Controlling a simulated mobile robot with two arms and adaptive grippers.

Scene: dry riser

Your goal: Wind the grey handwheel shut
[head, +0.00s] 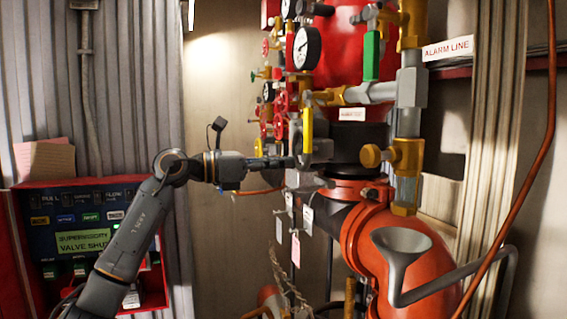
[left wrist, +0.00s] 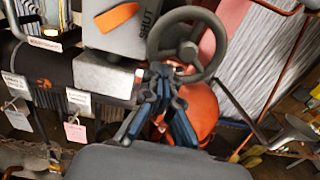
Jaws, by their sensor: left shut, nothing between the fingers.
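The grey handwheel (left wrist: 188,50) shows in the left wrist view, at the upper middle, beside a grey box (left wrist: 120,38) with an orange pointer (left wrist: 117,18) and the word SHUT. My left gripper (left wrist: 162,74) is shut, with its fingertips at the lower left part of the wheel's rim. Nothing shows between the fingers; I cannot tell whether they touch the rim. In the head view my left gripper (head: 292,162) reaches in from the left to the valve assembly. There the wheel is hard to make out among the fittings. My right gripper is not in view.
Orange pipework (head: 365,245) and a grey funnel (head: 402,250) stand to the right of the gripper. Hanging tags (head: 295,247) are below it. Gauges (head: 306,47) and red valves are above. A control panel (head: 80,235) reading VALVE SHUT is at left.

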